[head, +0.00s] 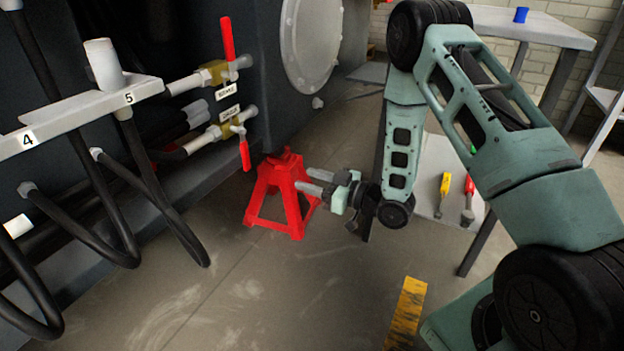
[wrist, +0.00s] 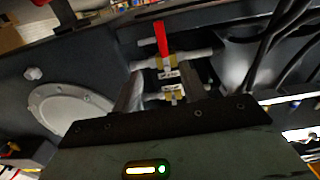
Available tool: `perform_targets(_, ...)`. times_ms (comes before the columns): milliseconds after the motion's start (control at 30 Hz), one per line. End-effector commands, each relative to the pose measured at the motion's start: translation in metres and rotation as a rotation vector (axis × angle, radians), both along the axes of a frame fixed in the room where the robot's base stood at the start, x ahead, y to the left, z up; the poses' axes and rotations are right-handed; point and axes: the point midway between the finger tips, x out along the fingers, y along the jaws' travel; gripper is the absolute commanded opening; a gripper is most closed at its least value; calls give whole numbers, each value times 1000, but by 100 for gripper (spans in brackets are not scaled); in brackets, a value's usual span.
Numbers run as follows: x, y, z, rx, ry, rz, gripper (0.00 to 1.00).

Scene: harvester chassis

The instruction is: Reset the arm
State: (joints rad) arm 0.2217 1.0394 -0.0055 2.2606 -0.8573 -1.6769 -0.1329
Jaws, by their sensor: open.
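My arm (head: 480,110) reaches from the right side of the head view, bent down at the elbow. My gripper (head: 303,179) points left, with two grey fingers apart and nothing between them. It hangs in front of the red jack stand (head: 277,195), partly overlapping it in the head view; I cannot tell the gap. The lower valve handle (head: 244,154) hangs down.
A numbered shelf (head: 70,118) with black hoses stands at the left. A low table (head: 430,205) with a yellow tool (head: 444,184) and a red tool (head: 468,190) is behind my arm. A blue cup (head: 521,15) sits on a back table.

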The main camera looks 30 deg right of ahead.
Motion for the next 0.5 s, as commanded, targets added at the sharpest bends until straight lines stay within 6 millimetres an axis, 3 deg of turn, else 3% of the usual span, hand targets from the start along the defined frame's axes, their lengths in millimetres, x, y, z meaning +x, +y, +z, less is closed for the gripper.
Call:
perform_targets(333, 2, 4, 3, -12, 8, 3, 43)
perform_targets(500, 12, 33, 24, -119, 99, 13, 43)
